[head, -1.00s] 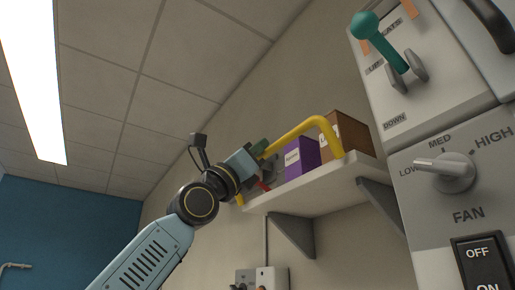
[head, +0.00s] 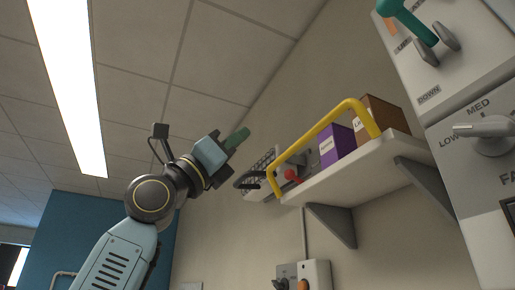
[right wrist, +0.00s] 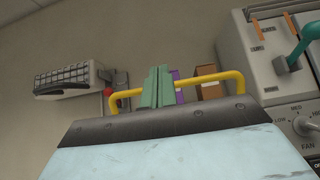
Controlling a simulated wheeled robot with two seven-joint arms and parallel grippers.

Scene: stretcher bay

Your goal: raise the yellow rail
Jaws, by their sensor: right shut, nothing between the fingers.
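The yellow rail (head: 318,130) stands up along the front of a white wall shelf in the head view. It also shows in the right wrist view (right wrist: 232,76), running left and right behind my fingers. My right gripper (head: 239,137) is shut and empty, with green fingertips. In the head view it is to the left of the rail and apart from it. In the right wrist view the closed fingers (right wrist: 155,87) overlap the rail in the picture. My left gripper is not in view.
The shelf (head: 350,170) holds a purple box (head: 334,145), a brown box (head: 380,117) and a red-knobbed item (head: 291,175). A grey panel with a teal lever (head: 409,20) and a fan knob (head: 487,129) is at the right. Wall switches (head: 301,275) sit below.

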